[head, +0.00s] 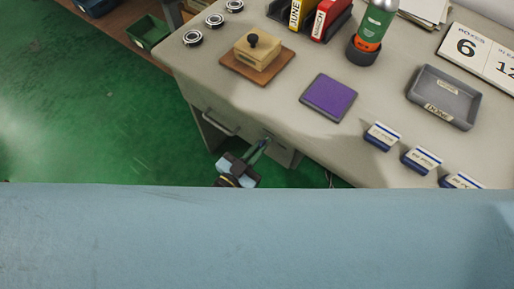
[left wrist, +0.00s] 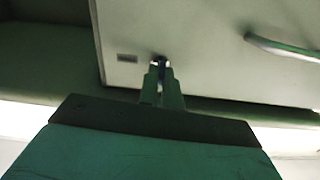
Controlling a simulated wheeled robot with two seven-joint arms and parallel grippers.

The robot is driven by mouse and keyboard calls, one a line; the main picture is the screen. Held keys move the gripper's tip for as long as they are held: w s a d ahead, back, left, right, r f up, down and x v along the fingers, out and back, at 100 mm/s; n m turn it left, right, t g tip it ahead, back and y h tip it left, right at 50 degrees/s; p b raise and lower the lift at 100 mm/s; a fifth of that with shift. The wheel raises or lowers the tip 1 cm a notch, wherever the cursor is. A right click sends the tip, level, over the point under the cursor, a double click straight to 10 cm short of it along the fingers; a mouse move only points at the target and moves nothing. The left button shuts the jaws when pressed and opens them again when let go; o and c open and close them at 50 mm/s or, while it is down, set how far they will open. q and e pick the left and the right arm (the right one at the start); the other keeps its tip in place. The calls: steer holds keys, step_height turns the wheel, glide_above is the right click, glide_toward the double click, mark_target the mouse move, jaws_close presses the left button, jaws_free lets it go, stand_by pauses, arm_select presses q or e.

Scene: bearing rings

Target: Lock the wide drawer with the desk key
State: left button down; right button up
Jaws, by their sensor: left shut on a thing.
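The desk's wide drawer front (left wrist: 200,35) fills the top of the left wrist view, and its bar handle (left wrist: 285,47) is at the right. In the head view the handle (head: 221,123) is left of my left gripper. My left gripper (head: 264,143) is at the desk's front, below the top edge. In the left wrist view its fingers (left wrist: 162,75) are shut on a small dark piece, the desk key (left wrist: 162,72), mostly hidden between them. The fingertips meet a small dark lock spot (left wrist: 158,58) on the front. I cannot tell how deep the key sits. The drawer looks closed.
The desktop (head: 300,130) holds a purple pad (head: 329,97), a wooden block with a knob (head: 257,50), a grey tray (head: 444,95) and several blue card holders (head: 382,135) along the front edge. Green floor (head: 110,120) is open at the left.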

arm_select(q)
steer(key=shift+n, duration=0.5)
arm_select(e)
steer(key=shift+a, duration=0.1)
arm_select(q)
steer(key=c, duration=1.6)
jaws_free()
steer(key=shift+s, duration=0.1)
